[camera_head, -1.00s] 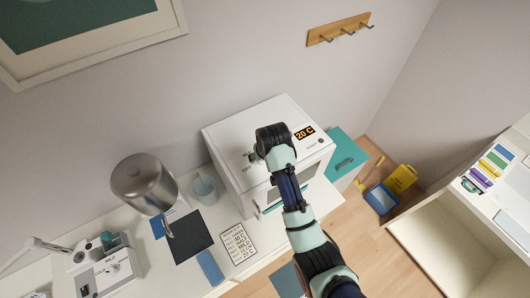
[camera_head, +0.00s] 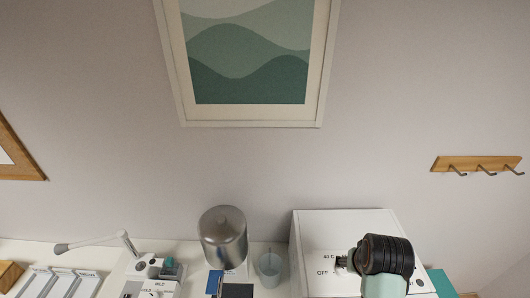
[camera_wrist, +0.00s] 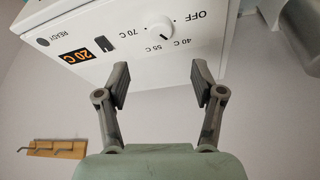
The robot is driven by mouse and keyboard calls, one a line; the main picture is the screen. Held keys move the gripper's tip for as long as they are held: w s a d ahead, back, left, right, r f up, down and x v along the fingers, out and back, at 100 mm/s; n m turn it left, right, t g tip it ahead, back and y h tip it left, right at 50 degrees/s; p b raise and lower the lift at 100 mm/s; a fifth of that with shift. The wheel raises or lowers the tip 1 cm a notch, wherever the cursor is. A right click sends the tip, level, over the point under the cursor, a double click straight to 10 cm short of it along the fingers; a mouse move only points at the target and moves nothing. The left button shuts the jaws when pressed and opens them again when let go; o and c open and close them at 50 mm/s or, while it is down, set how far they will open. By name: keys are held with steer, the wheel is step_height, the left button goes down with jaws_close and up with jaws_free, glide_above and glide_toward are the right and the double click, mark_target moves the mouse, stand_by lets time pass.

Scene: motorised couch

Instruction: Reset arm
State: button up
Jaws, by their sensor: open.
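My arm shows in the head view at the bottom right, in front of a white box-shaped appliance (camera_head: 340,222). Beyond the fingers is the appliance's control panel (camera_wrist: 110,50). It has a round white dial (camera_wrist: 160,30) with marks OFF, 40 C, 55 C and 70 C, an orange display (camera_wrist: 77,56) reading 20 C, and a dark slot-like switch (camera_wrist: 106,44). I cannot tell whether the fingers touch the panel.
A metal cylinder (camera_head: 223,238) and a translucent cup (camera_head: 269,268) stand left of the appliance. Further left are a small control unit (camera_head: 150,272) and a lamp arm (camera_head: 95,242). A wooden hook rail (camera_head: 476,164) and a framed picture (camera_head: 250,60) hang on the wall.

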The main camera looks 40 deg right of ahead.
steer(key=w+a+r+n+t, duration=0.25)
steer(key=w+a, duration=0.55)
steer(key=a, duration=0.4)
steer(key=a+r+n+t+y, duration=0.1)
steer(key=a+r+n+t, duration=0.2)
steer(key=a, duration=1.1)
steer(key=a+r+n+t+y, duration=0.2)
steer(key=a+r+n+t, duration=0.2)
steer(key=a, duration=0.9)
steer(key=shift+w+a+r+n, duration=0.25)
steer(key=shift+a+r+n, duration=0.1)
steer(key=shift+a, duration=0.05)
